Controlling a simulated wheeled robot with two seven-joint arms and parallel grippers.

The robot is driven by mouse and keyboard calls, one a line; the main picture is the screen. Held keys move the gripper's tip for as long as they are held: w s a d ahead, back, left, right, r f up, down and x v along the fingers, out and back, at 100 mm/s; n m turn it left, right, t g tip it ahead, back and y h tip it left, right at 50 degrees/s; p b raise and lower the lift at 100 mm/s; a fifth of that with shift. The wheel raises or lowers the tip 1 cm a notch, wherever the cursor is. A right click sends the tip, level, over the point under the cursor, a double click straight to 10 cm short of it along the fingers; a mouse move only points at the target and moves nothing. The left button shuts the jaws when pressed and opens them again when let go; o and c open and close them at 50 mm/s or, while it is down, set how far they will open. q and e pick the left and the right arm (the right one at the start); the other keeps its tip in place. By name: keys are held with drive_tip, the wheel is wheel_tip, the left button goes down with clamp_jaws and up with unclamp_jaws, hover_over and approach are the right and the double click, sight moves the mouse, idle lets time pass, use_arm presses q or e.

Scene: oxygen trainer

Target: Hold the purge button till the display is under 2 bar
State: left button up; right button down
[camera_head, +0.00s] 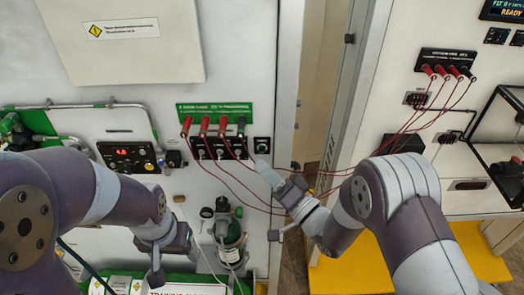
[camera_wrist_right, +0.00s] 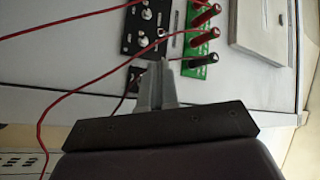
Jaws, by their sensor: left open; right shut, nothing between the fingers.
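A small black panel with a lit red display (camera_head: 122,151) and several round buttons sits on the left cabinet; its digits are too small to read. A small black module (camera_head: 262,145) is right of the green jack panel (camera_head: 214,112). I cannot tell which control is the purge button. My right gripper (camera_head: 260,163) is shut and empty, its tips just below that black module; contact cannot be told. Its closed fingers (camera_wrist_right: 157,72) also show in the right wrist view, close to the jack panel. My left gripper (camera_head: 155,279) is open, low in front of the left cabinet, below the display panel.
Red leads (camera_head: 300,190) run from the left jacks to the right cabinet's jacks (camera_head: 447,71), passing by my right gripper. A yellow step (camera_head: 345,277) is on the floor at right.

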sight(262, 149)
drive_tip(key=shift+w, duration=1.1)
idle(1.2)
drive_tip(key=shift+w+b, duration=0.4)
drive_tip(key=shift+w, duration=0.05)
drive_tip(key=shift+w, duration=0.35)
idle(0.7)
drive_tip(key=shift+s, duration=0.2)
idle(1.4)
drive_tip(key=shift+s, duration=0.6)
